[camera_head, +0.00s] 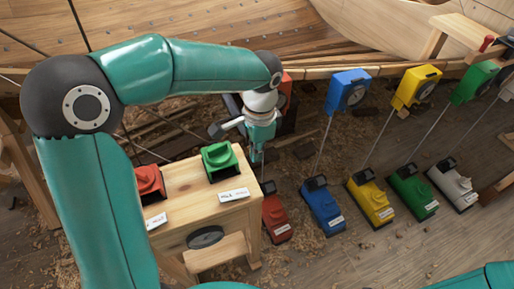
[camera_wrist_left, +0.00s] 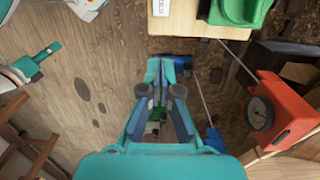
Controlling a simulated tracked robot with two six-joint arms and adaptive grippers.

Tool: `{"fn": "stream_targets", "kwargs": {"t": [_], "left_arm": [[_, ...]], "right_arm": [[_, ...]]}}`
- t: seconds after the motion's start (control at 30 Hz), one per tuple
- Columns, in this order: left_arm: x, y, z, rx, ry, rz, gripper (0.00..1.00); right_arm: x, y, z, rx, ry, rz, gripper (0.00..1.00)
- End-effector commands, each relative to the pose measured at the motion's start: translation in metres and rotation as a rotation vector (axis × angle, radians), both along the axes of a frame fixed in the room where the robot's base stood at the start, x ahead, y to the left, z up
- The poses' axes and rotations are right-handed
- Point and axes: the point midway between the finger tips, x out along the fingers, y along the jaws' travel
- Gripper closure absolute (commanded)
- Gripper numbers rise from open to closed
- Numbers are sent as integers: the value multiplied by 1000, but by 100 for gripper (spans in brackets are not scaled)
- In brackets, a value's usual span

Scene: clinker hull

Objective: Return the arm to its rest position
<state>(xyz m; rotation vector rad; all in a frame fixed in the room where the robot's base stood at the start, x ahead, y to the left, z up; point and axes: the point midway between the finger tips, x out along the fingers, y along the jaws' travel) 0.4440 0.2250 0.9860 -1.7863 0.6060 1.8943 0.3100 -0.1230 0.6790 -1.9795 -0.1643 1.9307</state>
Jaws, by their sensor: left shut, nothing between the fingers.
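My left arm comes in from the left of the head view and reaches over the wooden bench. Its gripper (camera_head: 257,157) points down just past the bench's right edge, above the floor. In the left wrist view the two teal fingers (camera_wrist_left: 167,72) are shut with nothing held between them. At the left of that view is a teal and white part that looks like my right gripper (camera_wrist_left: 42,57); its fingers are too unclear to read. A teal piece of my right arm shows at the lower right of the head view.
The bench (camera_head: 182,187) carries a red holder (camera_head: 148,181) and a green holder (camera_head: 219,161). Right of it, several coloured units with rods stand on the floor, including a red base (camera_head: 276,218) and blue base (camera_head: 322,207). A wooden hull (camera_head: 210,25) lies behind.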

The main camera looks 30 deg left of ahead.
Motion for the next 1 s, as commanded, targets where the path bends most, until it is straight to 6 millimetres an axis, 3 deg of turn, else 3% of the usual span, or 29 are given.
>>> {"fn": "stream_targets", "kwargs": {"t": [0.23,0.73,0.87,1.0], "left_arm": [[2,-2,9,0,0,-1,100],[2,-4,1,-8,4,4,100],[3,-17,-34,-53,13,29,100],[-5,-45,-106,-153,28,116,100]], "right_arm": [[0,0,0,0,0,0,60],[0,0,0,0,0,0,60],[0,0,0,0,0,0,60],[0,0,0,0,0,0,60]]}}
